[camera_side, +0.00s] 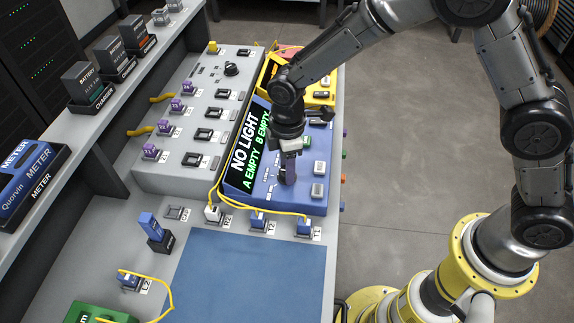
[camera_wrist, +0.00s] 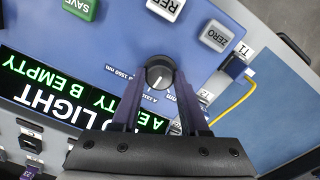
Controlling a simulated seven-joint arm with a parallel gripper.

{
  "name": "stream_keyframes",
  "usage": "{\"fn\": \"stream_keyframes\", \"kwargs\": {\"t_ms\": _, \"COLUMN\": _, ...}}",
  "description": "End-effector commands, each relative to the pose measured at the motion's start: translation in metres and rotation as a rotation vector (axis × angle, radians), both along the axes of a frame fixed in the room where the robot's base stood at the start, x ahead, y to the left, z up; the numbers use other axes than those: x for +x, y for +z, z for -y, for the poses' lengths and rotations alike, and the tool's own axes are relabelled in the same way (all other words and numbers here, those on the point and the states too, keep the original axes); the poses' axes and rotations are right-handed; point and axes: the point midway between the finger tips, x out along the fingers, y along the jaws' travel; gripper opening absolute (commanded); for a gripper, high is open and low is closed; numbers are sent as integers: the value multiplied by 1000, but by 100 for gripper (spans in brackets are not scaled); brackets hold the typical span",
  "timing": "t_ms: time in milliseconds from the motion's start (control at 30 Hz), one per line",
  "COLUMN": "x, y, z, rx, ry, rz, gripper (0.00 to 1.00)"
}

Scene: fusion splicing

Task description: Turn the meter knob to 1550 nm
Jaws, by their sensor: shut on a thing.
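The blue meter (camera_side: 262,188) stands on the bench, its screen (camera_side: 243,150) reading NO LIGHT, A EMPTY, B EMPTY. My gripper (camera_side: 287,175) reaches down onto the meter's face beside the screen and hides the knob in the side view. In the wrist view the round dark knob (camera_wrist: 160,72) sits between the two purple-grey fingertips of my gripper (camera_wrist: 160,80), which is shut on it. A pale pointer mark shows on the knob's top. A 1550 nm label (camera_wrist: 119,71) is left of the knob; other small labels lie below it, partly hidden. The exact setting is hard to read.
Square buttons, including ZERO (camera_wrist: 216,36) and SAVE (camera_wrist: 80,8), stand near the knob. Yellow cables loop to plugs at the meter's near edge, T1 (camera_side: 305,228) among them. A grey panel (camera_side: 190,120) adjoins on the left. The blue mat (camera_side: 250,275) is clear.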

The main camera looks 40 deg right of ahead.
Motion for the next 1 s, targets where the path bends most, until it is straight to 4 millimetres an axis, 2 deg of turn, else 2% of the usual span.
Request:
{"fn": "stream_keyframes", "kwargs": {"t_ms": 700, "x": 1, "y": 2, "z": -1, "rx": 1, "ry": -578, "rz": 1, "gripper": 0}}
{"fn": "stream_keyframes", "kwargs": {"t_ms": 1000, "x": 1, "y": 2, "z": -1, "rx": 2, "ry": -751, "rz": 2, "gripper": 0}}
